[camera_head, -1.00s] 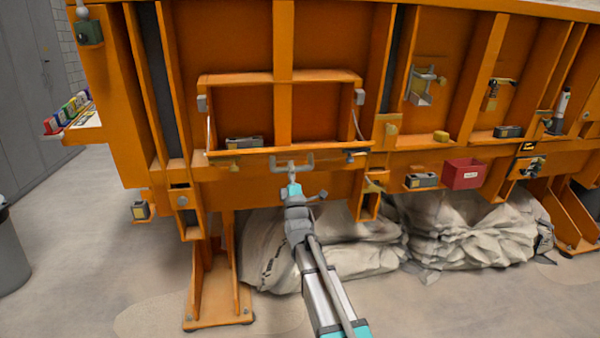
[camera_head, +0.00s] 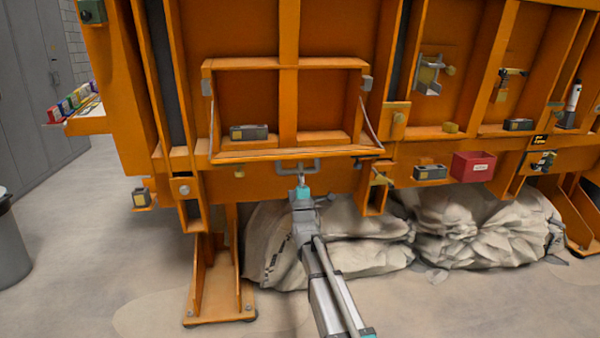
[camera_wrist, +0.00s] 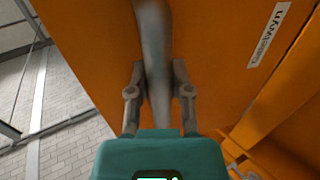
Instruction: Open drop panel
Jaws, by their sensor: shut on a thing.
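The orange drop panel (camera_head: 240,156) is folded outward and down at the lower part of its framed opening, with its front edge towards me. Thin cords run from the opening's sides to the panel's edge. The grey handle (camera_head: 312,165) is a U-shaped bar just below that edge. My gripper (camera_head: 302,184) is shut on the handle. In the wrist view the blurred handle bar (camera_wrist: 154,50) runs between both fingers of my gripper (camera_wrist: 159,80). The panel's orange face (camera_wrist: 225,75) fills much of that view and bears a white label.
A small grey box (camera_head: 249,132) sits inside the opening. A red bin (camera_head: 474,166) and a grey box (camera_head: 430,172) are mounted at the right. Pale sacks (camera_head: 340,235) lie under the sandbed, behind my arm. A support leg (camera_head: 220,280) stands at the left; floor is clear in front.

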